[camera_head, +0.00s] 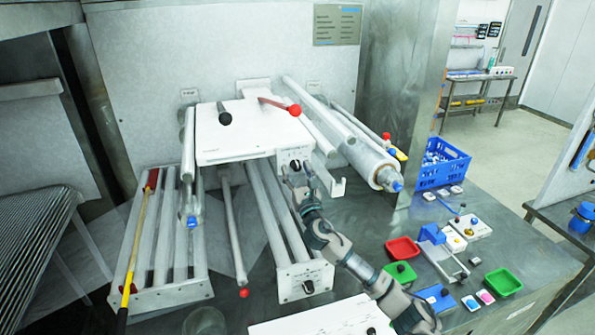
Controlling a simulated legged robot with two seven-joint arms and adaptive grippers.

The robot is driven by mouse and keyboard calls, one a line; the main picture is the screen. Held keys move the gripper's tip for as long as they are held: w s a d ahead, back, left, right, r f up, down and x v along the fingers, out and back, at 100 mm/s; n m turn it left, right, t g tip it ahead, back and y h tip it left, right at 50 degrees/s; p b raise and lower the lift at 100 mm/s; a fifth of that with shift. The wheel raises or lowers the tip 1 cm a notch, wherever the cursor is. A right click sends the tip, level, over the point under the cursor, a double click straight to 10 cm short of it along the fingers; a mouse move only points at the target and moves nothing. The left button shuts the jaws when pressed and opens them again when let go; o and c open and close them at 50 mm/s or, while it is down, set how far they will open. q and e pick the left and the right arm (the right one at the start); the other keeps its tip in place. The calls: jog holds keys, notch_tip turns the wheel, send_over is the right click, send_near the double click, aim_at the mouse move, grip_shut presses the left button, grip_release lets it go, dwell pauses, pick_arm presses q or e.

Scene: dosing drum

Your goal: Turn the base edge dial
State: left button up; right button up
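The white machine (245,137) stands on a roller base against the steel back wall. A dark dial (308,287) sits on the white front end block of the base, low in the middle; it appears to be the base edge dial. A second dark dial (296,165) is on the small box at the machine's upper front corner. My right gripper (291,176) is at that upper box, just below its dial, well above the base dial. Whether it touches anything, and whether its fingers are open, is too small to tell. My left gripper is not in view.
A film roll (368,160) with a blue end juts out right of the machine. Red (403,249) and green (502,282) trays and small blocks lie on the right of the steel table. A blue crate (443,163) stands behind. A white panel (325,318) is at the bottom edge.

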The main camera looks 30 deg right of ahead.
jog(key=c, duration=0.8)
jog(key=shift+s+d, duration=0.1)
grip_shut()
jog(key=shift+d+f, duration=0.15)
jog(key=shift+d, duration=0.1)
jog(key=shift+a, duration=0.2)
jog(key=shift+m+h, duration=0.4)
jog(key=shift+m, duration=0.4)
jog(key=shift+a+f+m+g+h+p, duration=0.2)
jog(key=shift+m+g+h, duration=0.45)
jog(key=shift+m, duration=1)
jog(key=shift+d+r+m+g+h+p, duration=0.1)
jog(key=shift+m+g+h+p, duration=0.2)
jog(key=shift+m+h, duration=1)
jog(key=shift+m+y, duration=0.25)
jog(key=shift+m, duration=0.6)
